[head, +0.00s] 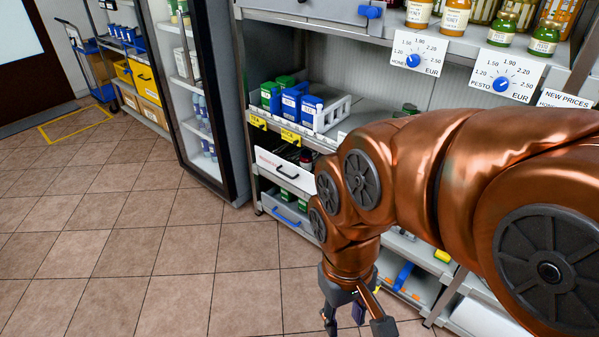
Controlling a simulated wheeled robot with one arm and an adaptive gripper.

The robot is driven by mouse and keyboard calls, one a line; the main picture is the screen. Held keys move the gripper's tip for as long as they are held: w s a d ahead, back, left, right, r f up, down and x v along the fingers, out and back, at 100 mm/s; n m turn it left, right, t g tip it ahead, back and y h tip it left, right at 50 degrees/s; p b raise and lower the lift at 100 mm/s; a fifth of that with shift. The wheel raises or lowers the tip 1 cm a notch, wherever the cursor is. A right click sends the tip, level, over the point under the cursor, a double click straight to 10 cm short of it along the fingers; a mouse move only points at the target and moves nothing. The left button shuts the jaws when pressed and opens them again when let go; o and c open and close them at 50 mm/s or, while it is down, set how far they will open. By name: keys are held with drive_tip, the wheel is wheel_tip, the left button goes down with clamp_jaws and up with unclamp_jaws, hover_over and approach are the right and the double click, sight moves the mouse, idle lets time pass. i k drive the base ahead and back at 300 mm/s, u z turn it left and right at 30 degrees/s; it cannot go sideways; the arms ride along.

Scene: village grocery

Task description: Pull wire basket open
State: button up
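I cannot clearly make out a wire basket. Two pull-out units sit low in the shelf left of my arm: a white drawer (266,160) with a dark handle, and below it a grey bin (274,207) with a blue handle and green packs inside. Both look pushed in. Another low unit with a blue handle (403,276) shows right of my gripper, partly hidden by my arm. My gripper (355,322) points down at the bottom edge, in front of the shelf. Its fingers are spread apart, with no object seen held between them.
A white slotted crate (336,113) with blue and green packs stands on the shelf above. Jars (455,17) line the upper shelf over price dials. A glass-door cooler (196,95) stands to the left. The tiled floor (150,240) at left is clear.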

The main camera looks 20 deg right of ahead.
sight(304, 180)
drive_tip(key=z, duration=0.7)
drive_tip(key=i, duration=0.8)
drive_tip(key=u, duration=2.15)
